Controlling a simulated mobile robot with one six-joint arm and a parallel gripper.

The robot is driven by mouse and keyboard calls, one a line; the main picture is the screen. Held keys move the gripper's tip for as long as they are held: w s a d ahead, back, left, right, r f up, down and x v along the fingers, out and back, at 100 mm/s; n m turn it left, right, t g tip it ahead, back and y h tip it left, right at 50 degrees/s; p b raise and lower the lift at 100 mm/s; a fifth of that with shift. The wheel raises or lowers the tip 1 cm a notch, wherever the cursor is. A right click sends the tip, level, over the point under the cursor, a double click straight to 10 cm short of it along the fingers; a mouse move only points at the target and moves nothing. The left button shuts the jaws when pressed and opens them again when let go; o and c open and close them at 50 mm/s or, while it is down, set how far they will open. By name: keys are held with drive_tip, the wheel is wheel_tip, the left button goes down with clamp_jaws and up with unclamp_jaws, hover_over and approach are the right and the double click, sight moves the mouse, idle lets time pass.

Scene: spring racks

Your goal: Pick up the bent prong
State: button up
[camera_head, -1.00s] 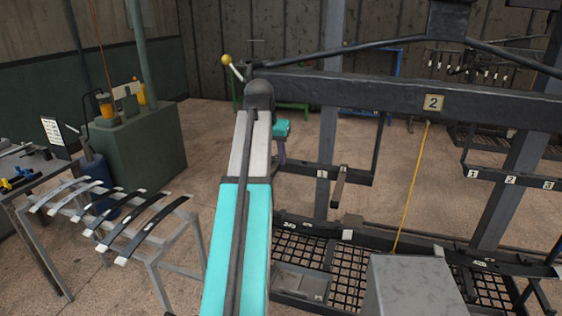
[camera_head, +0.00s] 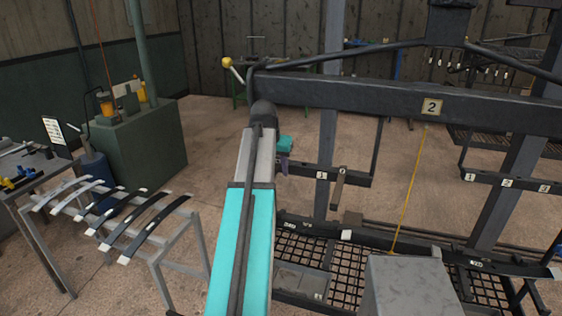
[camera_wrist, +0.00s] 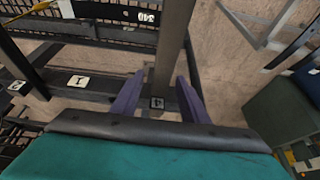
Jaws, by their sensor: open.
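A short brown-grey prong (camera_head: 338,190) sticks out and down from the dark numbered rail (camera_head: 357,179) in the head view, just right of the tag marked 1. It is the likeliest bent prong, but its bend is too small to make out. My gripper (camera_head: 283,168) is left of this prong and apart from it, partly hidden by my arm. In the wrist view my gripper (camera_wrist: 158,100) has its two purple fingers spread apart. I see nothing held. I cannot pick out the prong for certain in the wrist view.
A heavy beam (camera_head: 390,98) tagged 2 crosses above the rail. A taut yellow cord (camera_head: 409,205) hangs from it. A mesh rack (camera_head: 300,250) lies below. A stand (camera_head: 160,262) with several curved leaf springs is at left. Open floor lies between.

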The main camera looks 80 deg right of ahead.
drive_tip(key=shift+c, duration=0.5)
clamp_jaws()
drive_tip(key=shift+r, duration=0.2)
wheel_tip(320, 180, up, 5)
drive_tip(key=p, duration=0.3)
drive_tip(key=shift+d+r+p, duration=0.1)
drive_tip(key=shift+r+p, duration=0.05)
drive_tip(key=shift+p, duration=0.2)
drive_tip(key=shift+p+v, duration=0.45)
drive_tip(key=shift+v, duration=0.35)
drive_tip(key=w+a, duration=0.1)
drive_tip(key=a, duration=0.4)
drive_tip(key=w+a+p, duration=0.1)
drive_tip(key=a, duration=0.8)
drive_tip(key=shift+w+a, duration=0.4)
drive_tip(key=shift+w+a+b, duration=0.25)
drive_tip(key=shift+a+b, duration=0.55)
drive_tip(key=shift+a, duration=0.4)
